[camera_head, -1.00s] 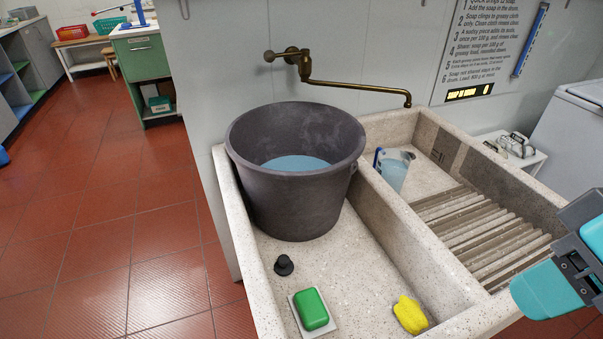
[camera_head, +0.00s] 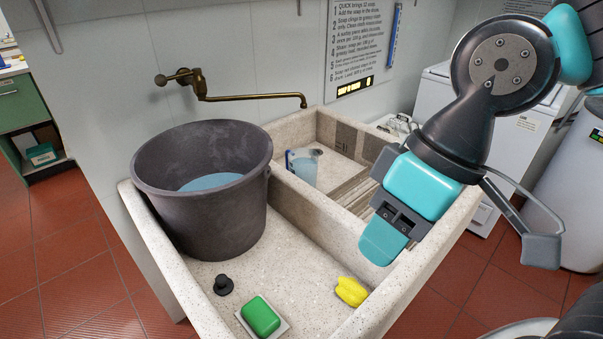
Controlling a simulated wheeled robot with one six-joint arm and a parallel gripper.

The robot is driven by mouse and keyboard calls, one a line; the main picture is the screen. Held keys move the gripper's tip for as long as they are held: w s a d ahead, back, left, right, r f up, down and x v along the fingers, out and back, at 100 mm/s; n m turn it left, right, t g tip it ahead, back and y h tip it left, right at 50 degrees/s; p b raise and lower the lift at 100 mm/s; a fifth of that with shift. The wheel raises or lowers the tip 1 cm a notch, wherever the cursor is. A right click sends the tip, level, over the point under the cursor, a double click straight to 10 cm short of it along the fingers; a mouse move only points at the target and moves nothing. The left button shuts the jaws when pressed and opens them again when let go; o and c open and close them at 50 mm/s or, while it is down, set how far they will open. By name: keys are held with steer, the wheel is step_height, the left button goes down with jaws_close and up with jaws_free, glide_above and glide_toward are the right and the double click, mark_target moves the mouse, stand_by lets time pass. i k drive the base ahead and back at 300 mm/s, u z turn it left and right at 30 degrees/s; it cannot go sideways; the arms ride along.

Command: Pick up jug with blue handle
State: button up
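The clear jug (camera_head: 306,166) with a blue handle stands at the back of the right basin of the stone sink (camera_head: 290,222), just right of the bucket. It looks upright and holds something bluish. The handle is on its left side. My gripper (camera_head: 384,240) hangs over the right basin, in front and to the right of the jug and clearly apart from it. It points down and hides part of the ribbed washboard (camera_head: 352,192). Its teal finger part shows from one side, so its opening cannot be made out. I see nothing held in it.
A large dark bucket (camera_head: 215,220) with bluish liquid fills the back of the left basin. A black plug (camera_head: 223,285), green soap (camera_head: 261,316) and a yellow item (camera_head: 351,291) lie in front. A brass tap (camera_head: 250,98) reaches over the sink. A stone divider separates the basins.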

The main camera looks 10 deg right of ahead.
mark_target(299, 171)
steer(key=z, duration=1.9)
steer(key=i, duration=1.7)
steer(key=u, duration=3.25)
